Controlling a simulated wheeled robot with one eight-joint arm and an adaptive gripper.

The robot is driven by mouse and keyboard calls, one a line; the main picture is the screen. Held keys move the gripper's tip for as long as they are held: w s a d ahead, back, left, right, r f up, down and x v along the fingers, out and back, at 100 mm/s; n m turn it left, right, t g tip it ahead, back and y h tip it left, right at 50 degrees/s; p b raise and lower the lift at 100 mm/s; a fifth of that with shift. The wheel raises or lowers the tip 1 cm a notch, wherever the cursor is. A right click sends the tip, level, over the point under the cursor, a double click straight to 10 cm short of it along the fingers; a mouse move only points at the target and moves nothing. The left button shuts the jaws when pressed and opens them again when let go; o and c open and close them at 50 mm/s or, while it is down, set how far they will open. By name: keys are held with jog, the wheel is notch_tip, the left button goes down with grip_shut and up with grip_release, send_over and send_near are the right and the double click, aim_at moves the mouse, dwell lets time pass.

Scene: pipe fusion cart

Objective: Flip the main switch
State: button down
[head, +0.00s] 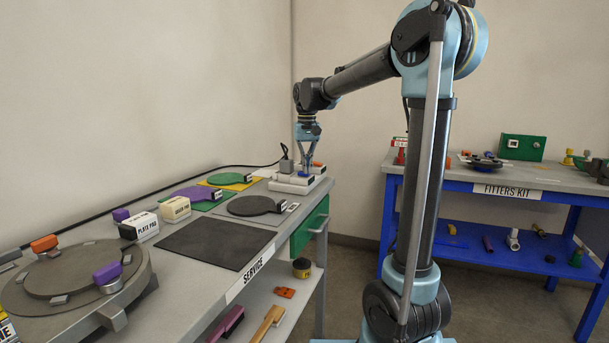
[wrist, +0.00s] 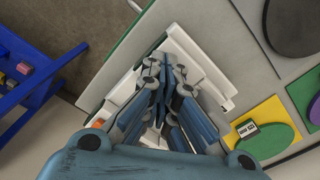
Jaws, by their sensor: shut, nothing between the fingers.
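A white unit (head: 297,186) sits at the far end of the grey service bench, with a grey block (head: 286,166) and a black cable at its back. I cannot tell which part is the main switch. My gripper (head: 306,174) points down over the white unit, fingers shut and empty; I cannot tell whether they touch it. In the wrist view my gripper (wrist: 163,75) covers the middle of the white unit (wrist: 190,55), and a small orange part (wrist: 98,122) shows at its edge.
The service bench (head: 200,288) carries a black mat (head: 215,243), a dark round plate (head: 254,205), a green plate (head: 230,178), a purple plate (head: 192,193) and two labelled blocks. A green drawer (head: 308,229) is under its far end. A blue fitters bench (head: 470,191) stands right.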

jog(key=shift+r, duration=3.45)
jog(key=s+d+f+m+t, duration=0.1)
jog(key=s+d+f, duration=0.8)
jog(key=s, duration=0.3)
jog(key=s+d+f+t, duration=0.1)
jog(key=s+d+f, duration=0.75)
jog(key=s, duration=0.25)
jog(key=s+d+f, duration=0.4)
jog(key=s+f, duration=0.4)
jog(key=f, duration=0.3)
jog(key=shift+s+m, duration=0.4)
